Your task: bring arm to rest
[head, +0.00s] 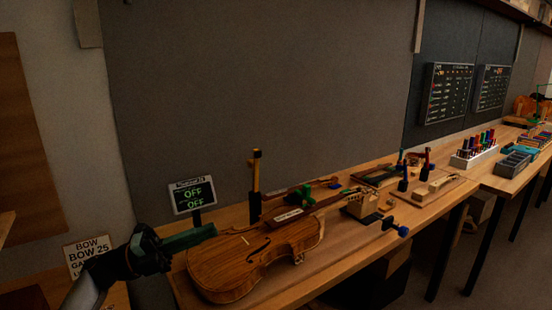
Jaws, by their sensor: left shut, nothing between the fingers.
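My left gripper (204,234) comes in from the lower left in the head view. Its dark green fingers are shut with nothing between them. The fingertips are just left of the violin's upper edge and below the small display; I cannot tell whether they touch anything. The brown violin (240,266) lies on the wooden bench (310,272), its neck pointing to the upper right. My right gripper is not in the frame.
A small display (193,194) reading OFF stands behind the gripper. An upright dark post with a yellow top (256,172) stands behind the violin. A bow sign (88,252) is at the left. Tools and a white rack (474,157) fill the bench to the right.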

